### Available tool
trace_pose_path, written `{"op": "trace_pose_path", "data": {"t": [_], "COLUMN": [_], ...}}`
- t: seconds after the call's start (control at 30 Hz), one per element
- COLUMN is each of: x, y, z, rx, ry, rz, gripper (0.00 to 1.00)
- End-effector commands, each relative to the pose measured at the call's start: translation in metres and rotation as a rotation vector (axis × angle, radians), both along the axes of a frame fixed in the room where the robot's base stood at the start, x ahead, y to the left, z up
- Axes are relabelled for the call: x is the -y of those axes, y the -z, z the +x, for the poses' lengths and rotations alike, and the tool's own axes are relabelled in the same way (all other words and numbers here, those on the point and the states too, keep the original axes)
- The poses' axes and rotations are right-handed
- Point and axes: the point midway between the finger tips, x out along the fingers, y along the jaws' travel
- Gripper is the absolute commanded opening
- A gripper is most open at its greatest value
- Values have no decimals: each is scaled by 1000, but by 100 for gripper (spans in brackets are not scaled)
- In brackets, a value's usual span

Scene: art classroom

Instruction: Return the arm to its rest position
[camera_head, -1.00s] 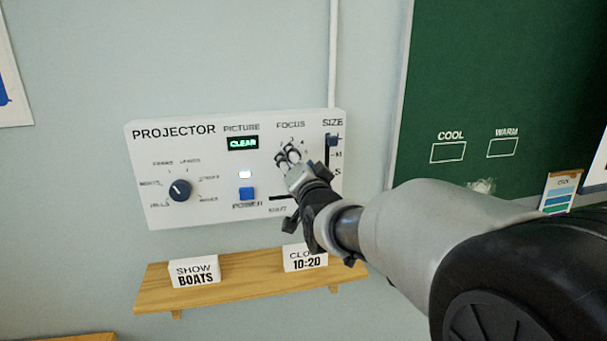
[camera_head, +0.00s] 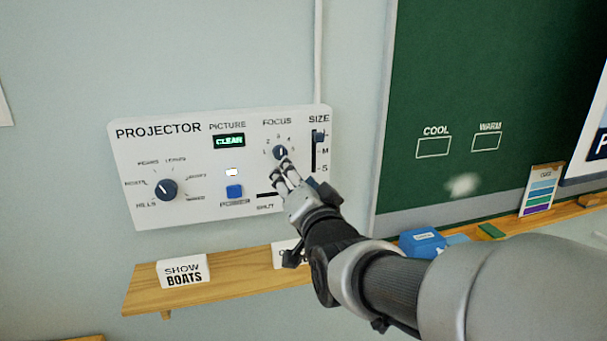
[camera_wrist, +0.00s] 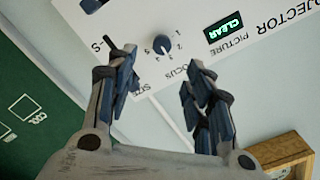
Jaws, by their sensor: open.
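My gripper (camera_head: 284,176) is open and empty, in front of the white projector panel (camera_head: 190,205) on the wall. In the head view its fingertips show just below the dark focus knob (camera_head: 280,152). In the wrist view the spread fingers (camera_wrist: 160,85) stand apart, with the focus knob (camera_wrist: 165,45) seen between and beyond them, clear of both. My arm reaches in from the lower right and hides part of the panel's lower right and the shelf.
A wooden shelf (camera_head: 225,287) below the panel holds a SHOW BOATS card (camera_head: 183,271) and a partly hidden card. A green chalkboard (camera_head: 480,70) is at right. A blue box (camera_head: 422,243) and a colour chart (camera_head: 541,190) sit near its ledge. A picture-selector knob (camera_head: 166,189) is at the panel's left.

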Motion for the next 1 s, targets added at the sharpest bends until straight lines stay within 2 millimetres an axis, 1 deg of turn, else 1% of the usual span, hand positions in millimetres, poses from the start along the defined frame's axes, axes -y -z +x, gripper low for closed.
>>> {"op": "trace_pose_path", "data": {"t": [0.07,0.17,0.27,0.3,0.37,0.4,0.47,0.5,0.57,0.6,0.7,0.8,0.83,0.9,1.0], "x": [10,33,64,76,94,105,120,129,140,146,155,160,160,161,161], "y": [4,21,46,59,77,89,107,118,133,141,157,165,167,169,170], "z": [-7,-27,-64,-82,-112,-134,-168,-191,-224,-244,-285,-311,-315,-321,-322], "rx": [-34,-130,-271,-334,-429,-495,-591,-652,-737,-787,-886,-947,-957,-973,-977], "ry": [11,27,34,30,18,5,-21,-43,-78,-101,-155,-194,-200,-211,-215], "rz": [-41,-151,-300,-363,-450,-506,-582,-627,-686,-719,-775,-806,-811,-818,-820], "gripper": [48,48,48,48,48,48,48,48,48,48,48,48,48,48,48]}}
